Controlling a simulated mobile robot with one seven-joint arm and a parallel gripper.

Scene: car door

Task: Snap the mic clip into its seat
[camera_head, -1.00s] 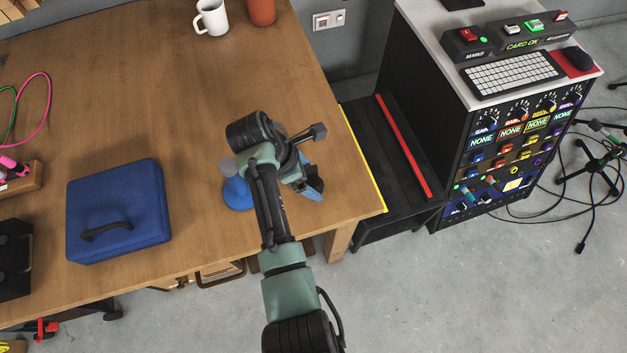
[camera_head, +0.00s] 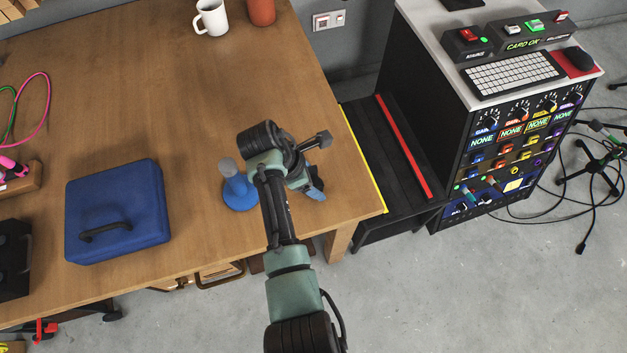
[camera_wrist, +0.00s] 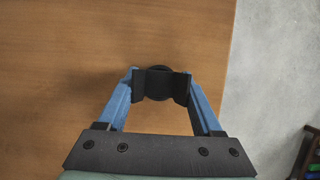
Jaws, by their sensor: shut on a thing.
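My gripper (camera_wrist: 160,86) has blue fingers with black pads, and in the wrist view it is shut on a small dark round thing, which I take to be the mic clip (camera_wrist: 159,69). The pads hide most of it. In the head view my gripper (camera_head: 314,190) is over the right end of the wooden table, and my wrist hides the held clip. A blue stand (camera_head: 239,194) with a round base and a grey top stands on the table just left of my arm, apart from the gripper. I cannot tell whether it is the seat.
A blue case (camera_head: 135,200) with a dark handle lies on the wooden table (camera_head: 190,110). A white mug (camera_head: 211,18) and a reddish pot (camera_head: 262,11) stand at the back. A black rack (camera_head: 500,150) with a keyboard (camera_head: 513,74) stands right. The table's middle is clear.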

